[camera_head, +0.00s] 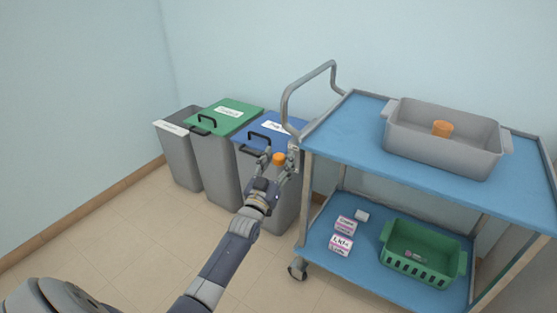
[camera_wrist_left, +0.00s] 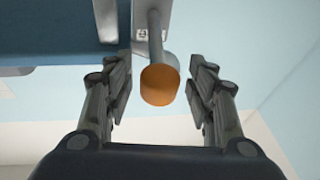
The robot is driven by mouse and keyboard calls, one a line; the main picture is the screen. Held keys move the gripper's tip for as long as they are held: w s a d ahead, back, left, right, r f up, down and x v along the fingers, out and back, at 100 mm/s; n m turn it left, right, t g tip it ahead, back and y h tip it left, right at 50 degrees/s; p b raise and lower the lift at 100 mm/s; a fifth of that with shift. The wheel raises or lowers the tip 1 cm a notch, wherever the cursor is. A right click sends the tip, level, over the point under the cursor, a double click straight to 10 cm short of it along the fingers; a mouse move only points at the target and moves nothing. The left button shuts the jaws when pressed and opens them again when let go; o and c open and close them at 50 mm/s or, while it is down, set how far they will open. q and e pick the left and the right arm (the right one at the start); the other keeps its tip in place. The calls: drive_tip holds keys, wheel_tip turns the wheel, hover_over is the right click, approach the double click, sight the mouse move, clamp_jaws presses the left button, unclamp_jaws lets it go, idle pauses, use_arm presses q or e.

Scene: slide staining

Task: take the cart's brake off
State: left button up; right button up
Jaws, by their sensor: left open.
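The cart (camera_head: 352,131) has two blue shelves and a grey push handle (camera_head: 309,84) at its left end. Its brake lever has an orange knob (camera_head: 279,159) and sits by the cart's left corner post, below the handle. In the left wrist view the orange knob (camera_wrist_left: 159,85) is at the end of a grey rod on a small plate. My left gripper (camera_head: 278,167) is open, with one finger on each side of the knob; a gap shows on both sides in the wrist view (camera_wrist_left: 160,95). My right gripper is not in view.
A grey tub (camera_head: 440,160) with an orange item stands on the top shelf. A green basket (camera_head: 412,270) and small labelled boxes (camera_head: 342,243) are on the lower shelf. Bins with green (camera_head: 225,116) and blue lids stand behind my left gripper. The floor at left is clear.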

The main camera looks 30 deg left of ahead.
use_arm(q)
drive_tip(key=v, duration=1.2)
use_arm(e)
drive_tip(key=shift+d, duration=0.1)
